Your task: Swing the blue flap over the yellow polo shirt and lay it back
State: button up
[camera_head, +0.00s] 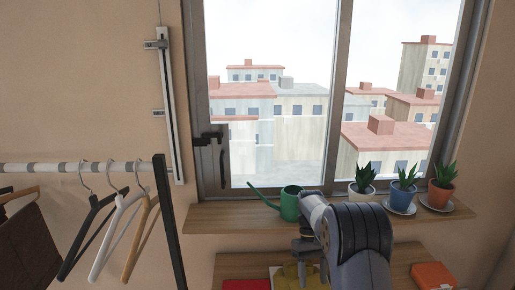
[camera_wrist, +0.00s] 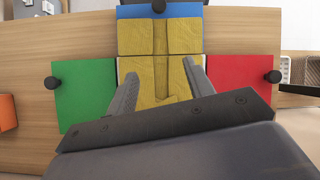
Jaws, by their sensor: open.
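The yellow polo shirt (camera_wrist: 137,38) lies in a narrow folded shape in the middle of the folding board in the wrist view, with a crease across it. The blue flap (camera_wrist: 190,12) shows as a strip at the shirt's far end, with a black knob (camera_wrist: 158,6) on it; its full extent is cut off. The green flap (camera_wrist: 85,92) lies flat at left and the red flap (camera_wrist: 240,90) flat at right. My gripper (camera_wrist: 160,70) is open and empty above the shirt, its fingers apart. In the head view, my arm partly hides the shirt (camera_head: 290,278).
An orange box (camera_head: 433,276) sits on the wooden table (camera_head: 400,258). Behind it, the windowsill (camera_head: 225,215) holds a green watering can (camera_head: 288,204) and potted plants (camera_head: 405,192). A rack with hangers (camera_head: 110,225) stands at left. A light basket (camera_wrist: 312,70) is at the wrist view's right edge.

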jog(key=x, duration=0.4)
jog(key=p+x, duration=0.1)
jog(key=x, duration=0.2)
jog(key=shift+s+f, duration=0.15)
jog(key=shift+s, duration=0.3)
jog(key=shift+s+d+f, duration=0.1)
jog(key=shift+s, duration=1.65)
jog(key=shift+w, duration=0.15)
